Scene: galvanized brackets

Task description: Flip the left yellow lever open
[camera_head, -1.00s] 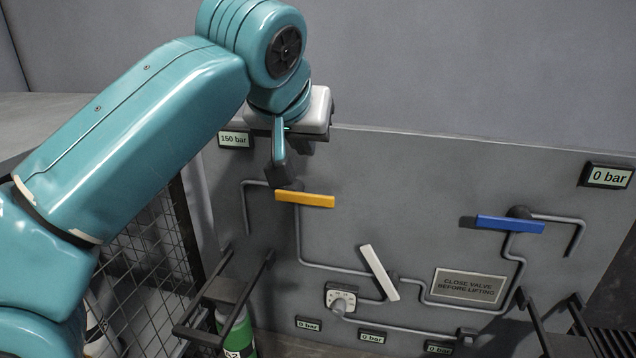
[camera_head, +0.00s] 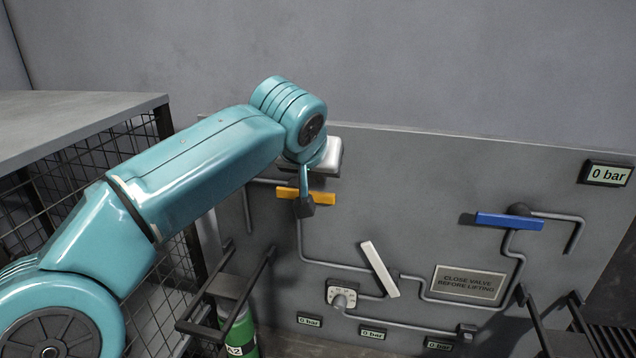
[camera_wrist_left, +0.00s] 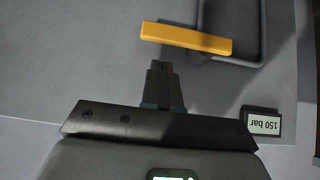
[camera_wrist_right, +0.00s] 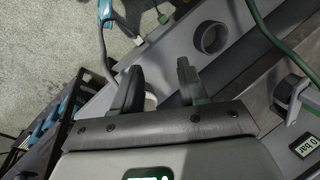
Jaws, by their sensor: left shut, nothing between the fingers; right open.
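The left yellow lever (camera_head: 320,198) lies nearly level on the grey panel (camera_head: 420,190), at the upper left of it. It also shows in the left wrist view (camera_wrist_left: 187,40), running across the top. My left gripper (camera_head: 305,208) is shut and empty. In the head view its fingertips overlap the middle of the lever. In the left wrist view the fingertips (camera_wrist_left: 159,66) point at the lever with a small gap between them in the picture; I cannot tell whether they touch. My right gripper (camera_wrist_right: 155,85) is open and empty, seen only in its own wrist view.
A blue lever (camera_head: 509,222) lies level at the right, and a white lever (camera_head: 380,269) is tilted in the middle. A sign (camera_head: 468,282) and small gauges sit lower. A mesh cage (camera_head: 80,165) stands left, a green cylinder (camera_head: 240,335) below. Black brackets (camera_head: 228,287) jut out.

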